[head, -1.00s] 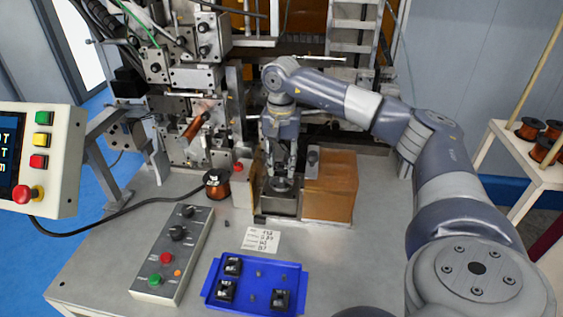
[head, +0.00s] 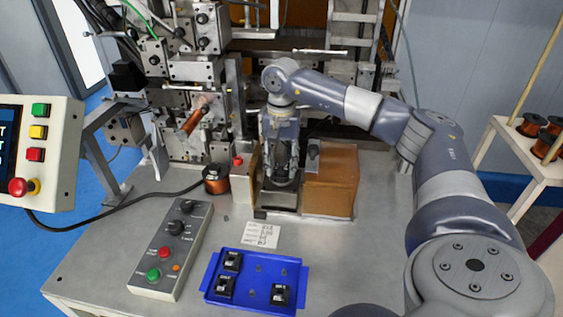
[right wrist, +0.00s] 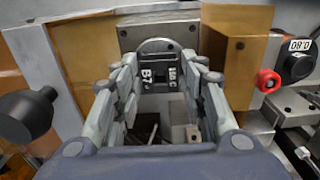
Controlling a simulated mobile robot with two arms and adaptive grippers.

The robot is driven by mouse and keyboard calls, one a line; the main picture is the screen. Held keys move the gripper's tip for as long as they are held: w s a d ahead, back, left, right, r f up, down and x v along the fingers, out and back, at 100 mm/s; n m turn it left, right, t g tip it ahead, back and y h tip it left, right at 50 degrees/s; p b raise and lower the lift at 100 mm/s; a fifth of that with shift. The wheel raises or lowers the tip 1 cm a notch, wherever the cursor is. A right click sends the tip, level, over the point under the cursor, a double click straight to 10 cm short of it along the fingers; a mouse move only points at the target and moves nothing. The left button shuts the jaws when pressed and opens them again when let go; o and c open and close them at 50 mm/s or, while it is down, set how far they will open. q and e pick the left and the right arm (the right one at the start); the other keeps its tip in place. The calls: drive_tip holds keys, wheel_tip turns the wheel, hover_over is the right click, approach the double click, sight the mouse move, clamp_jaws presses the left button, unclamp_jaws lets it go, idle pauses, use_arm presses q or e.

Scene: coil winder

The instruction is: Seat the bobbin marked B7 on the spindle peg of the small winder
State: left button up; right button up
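The bobbin marked B7 (right wrist: 160,76) shows its dark, labelled face between the fingertips of my right gripper (right wrist: 160,82) in the right wrist view. The fingers lie close along both its sides and look shut on it. Behind it is a round silver plate on the small winder (right wrist: 190,34). In the head view my right gripper (head: 283,180) points down over the winder's low metal block (head: 277,202). The spindle peg is hidden, so I cannot tell how far the bobbin is down on it. My left gripper is not in view.
A blue tray (head: 208,283) holds three black bobbins. A control box (head: 168,252), a paper note (head: 262,235) and a copper coil (head: 216,180) are nearby. A red knob (right wrist: 268,81) is to the right.

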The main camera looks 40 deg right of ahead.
drive_tip(key=shift+o, duration=0.4)
drive_tip(key=shift+r, duration=0.2)
wheel_tip(320, 180, up, 12)
drive_tip(key=shift+f, duration=0.2)
idle(0.4)
